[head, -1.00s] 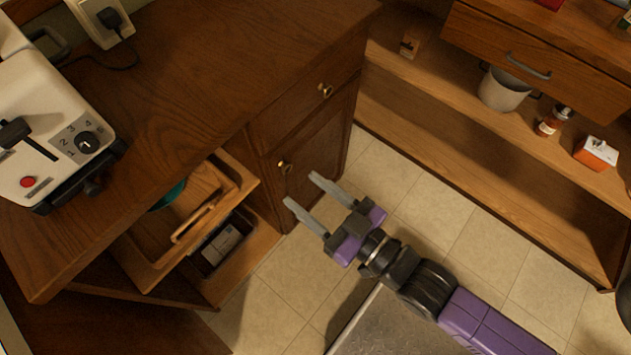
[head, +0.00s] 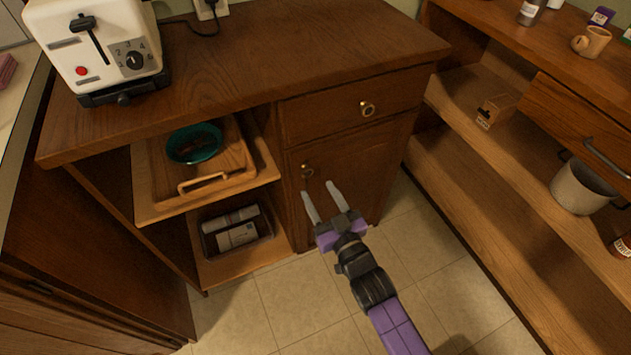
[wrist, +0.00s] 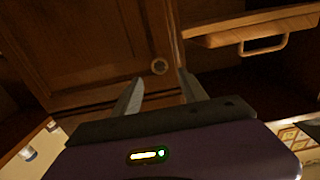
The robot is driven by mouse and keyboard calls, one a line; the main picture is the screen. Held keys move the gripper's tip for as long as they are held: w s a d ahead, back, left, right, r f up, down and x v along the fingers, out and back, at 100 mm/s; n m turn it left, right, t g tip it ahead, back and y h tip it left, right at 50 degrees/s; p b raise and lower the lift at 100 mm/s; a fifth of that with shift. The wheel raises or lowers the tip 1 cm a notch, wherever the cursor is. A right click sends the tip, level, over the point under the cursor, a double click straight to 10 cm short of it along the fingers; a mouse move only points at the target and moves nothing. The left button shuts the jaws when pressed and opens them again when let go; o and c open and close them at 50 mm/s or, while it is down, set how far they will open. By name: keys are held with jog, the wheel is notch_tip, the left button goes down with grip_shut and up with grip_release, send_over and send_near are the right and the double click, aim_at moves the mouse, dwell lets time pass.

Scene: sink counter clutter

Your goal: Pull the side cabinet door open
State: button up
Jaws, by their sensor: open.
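The side cabinet door (head: 375,165) is a dark brown wood panel under a drawer, and it looks shut. Its small round brass knob (head: 307,171) is near the door's upper left corner. My gripper (head: 320,190) is open and empty in front of the door, its two grey fingers pointing toward it just below the knob in the head view. In the wrist view the knob (wrist: 159,67) shows beyond and between the two fingertips (wrist: 160,82), on the door panel (wrist: 75,50). No contact with the knob can be made out.
Left of the door, open shelves hold a wooden tray (head: 150,205) with a teal bowl (head: 195,144), and a dark bin (head: 208,243). A drawer knob (head: 367,109) sits above. A toaster (head: 95,45) stands on the counter. Shelving (head: 480,220) stands right; tiled floor (head: 300,295) is clear.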

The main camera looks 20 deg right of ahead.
aim_at(308, 173)
jog(key=w+b, duration=0.1)
jog(key=w, duration=0.5)
jog(key=shift+s, duration=0.1)
jog(key=shift+c, duration=0.2)
grip_shut()
dwell(1.1)
